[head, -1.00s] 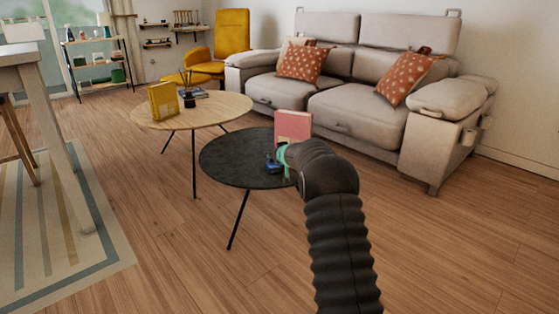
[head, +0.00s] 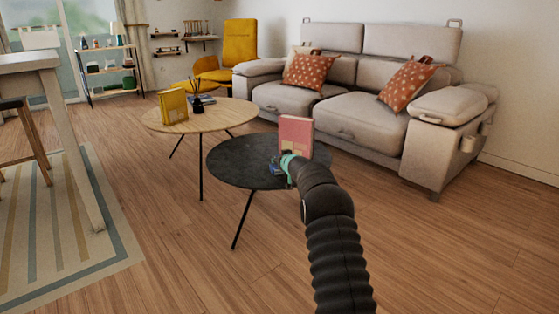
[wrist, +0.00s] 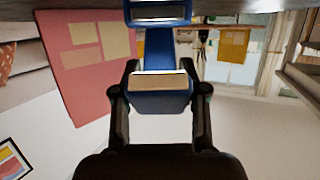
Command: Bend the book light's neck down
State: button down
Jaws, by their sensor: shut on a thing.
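The blue book light (head: 274,168) stands on the round black table (head: 228,171), partly hidden behind my gripper in the head view. In the wrist view, which is upside down, its blue neck (wrist: 158,50) runs from a blue part near the tabletop to its head (wrist: 160,100). The head has a pale strip and a tan panel. My gripper (wrist: 160,92) is shut on this head, one finger on each side. In the head view my gripper (head: 288,166) is at the table's right side, its fingertips mostly hidden.
A pink book (head: 296,136) stands upright on the black table, close to the light; it shows large in the wrist view (wrist: 85,62). A wooden table (head: 222,116) behind holds a yellow book (head: 173,107) and a diffuser. A grey sofa (head: 350,128) stands beyond. Floor at front right is clear.

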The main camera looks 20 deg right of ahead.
jog(key=c, duration=0.8)
grip_release()
jog(key=shift+s, duration=0.1)
jog(key=v, duration=1.1)
jog(key=shift+s+r, duration=0.15)
jog(key=shift+s, duration=0.2)
